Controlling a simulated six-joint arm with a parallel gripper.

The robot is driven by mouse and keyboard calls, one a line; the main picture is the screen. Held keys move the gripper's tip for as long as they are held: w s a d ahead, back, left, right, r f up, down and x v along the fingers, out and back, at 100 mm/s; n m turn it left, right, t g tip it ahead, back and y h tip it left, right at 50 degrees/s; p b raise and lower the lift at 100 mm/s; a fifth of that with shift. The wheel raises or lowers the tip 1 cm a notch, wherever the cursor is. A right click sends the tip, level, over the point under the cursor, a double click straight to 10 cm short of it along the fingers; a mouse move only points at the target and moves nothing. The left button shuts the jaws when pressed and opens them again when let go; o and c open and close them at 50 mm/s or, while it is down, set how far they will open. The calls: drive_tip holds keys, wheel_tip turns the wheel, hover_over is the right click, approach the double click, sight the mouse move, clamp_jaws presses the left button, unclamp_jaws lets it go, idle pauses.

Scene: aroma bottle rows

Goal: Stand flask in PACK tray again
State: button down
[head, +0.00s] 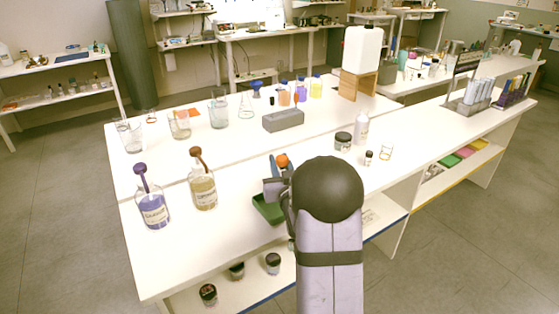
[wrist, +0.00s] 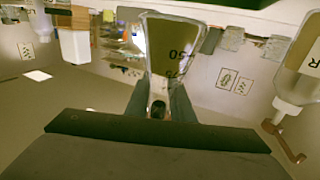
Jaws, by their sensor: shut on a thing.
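In the wrist view a clear conical flask (wrist: 172,52) with dark graduation marks sits between my gripper's fingers (wrist: 158,105). The fingers are shut on its narrow neck, and the view shows the flask inverted. In the head view my gripper (head: 275,178) is above a green tray (head: 266,210), and my arm hides most of the flask. The tray lies on the white bench, partly hidden by my arm. I cannot read any PACK label on it. A small orange round thing (head: 282,160) shows beside the gripper; I cannot tell what it belongs to.
A purple bottle (head: 152,205) and an amber bottle (head: 202,185) stand left of the tray. A grey block (head: 283,120) and several beakers and small bottles stand behind. Dark-lidded jars (head: 343,141) stand to the right. The bench is clear in front of the amber bottle.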

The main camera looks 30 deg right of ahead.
drive_tip(key=shift+f+b, duration=1.2)
drive_tip(key=shift+f, duration=0.95)
drive_tip(key=shift+f+b, duration=0.3)
drive_tip(key=shift+b, duration=0.05)
drive_tip(key=c, duration=0.9)
unclamp_jaws()
drive_tip(key=shift+s, duration=0.1)
drive_tip(key=shift+b+v, duration=0.4)
drive_tip(key=shift+v, duration=4)
drive_tip(key=shift+a, duration=0.1)
